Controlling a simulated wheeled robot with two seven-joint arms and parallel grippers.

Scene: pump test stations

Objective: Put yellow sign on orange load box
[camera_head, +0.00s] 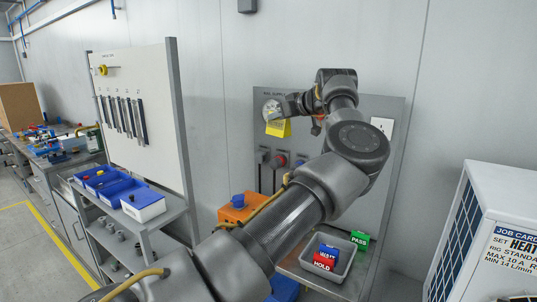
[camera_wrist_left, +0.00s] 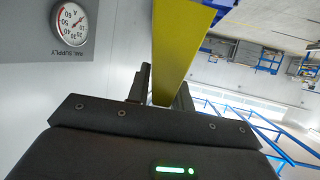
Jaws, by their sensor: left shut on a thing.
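My left gripper (camera_head: 280,112) is in front of the rig supply panel, shut on the yellow sign (camera_head: 279,128), which shows below the fingers. In the left wrist view the yellow sign (camera_wrist_left: 182,45) stands out between the two fingers (camera_wrist_left: 163,92), long and narrow from this angle. The orange load box (camera_head: 234,213) is lower and to the left of the gripper, with a blue knob (camera_head: 238,200) on top. My left arm and a yellow cable hide part of its right side. The sign is apart from the box. My right gripper is not in view.
A grey tray (camera_head: 341,275) holds a red HOLD block (camera_head: 324,261) and a blue block (camera_head: 329,250); a green PASS block (camera_head: 360,240) is beside it. Panel switches (camera_head: 263,156) are close below the gripper. A shelf with blue bins (camera_head: 120,190) stands left. A gauge (camera_wrist_left: 70,23) is on the panel.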

